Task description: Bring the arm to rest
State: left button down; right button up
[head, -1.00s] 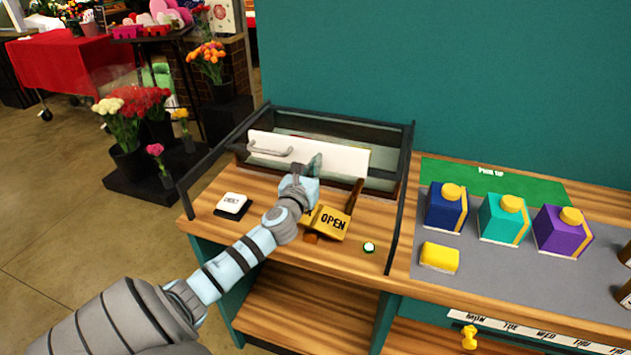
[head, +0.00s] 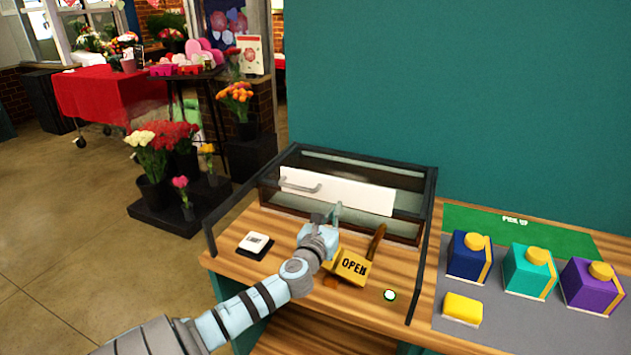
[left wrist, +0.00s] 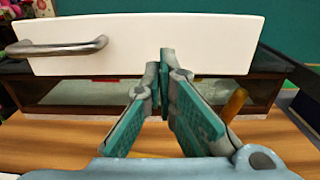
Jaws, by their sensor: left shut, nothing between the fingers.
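My left gripper (head: 333,214) is over the wooden counter (head: 240,222), in front of the white panel (head: 345,192) with a metal handle. In the left wrist view the gripper's fingertips (left wrist: 166,56) are together, with nothing between them. They overlap the lower edge of the white panel (left wrist: 200,35) in that view; I cannot tell whether they touch it. The panel's handle (left wrist: 60,46) is left of the fingers and apart from them. My right gripper is not in view.
Dark posts and rails (head: 425,240) frame the case. Blue, teal and purple boxes (head: 592,287) stand at the right.

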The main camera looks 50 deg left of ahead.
pick_arm(q)
jog(key=v, duration=0.7)
jog(key=shift+s+d, duration=0.15)
jog(key=shift+s, duration=0.05)
jog(key=shift+s+d, duration=0.15)
jog(key=shift+s, duration=0.05)
jog(key=shift+s+f, duration=0.1)
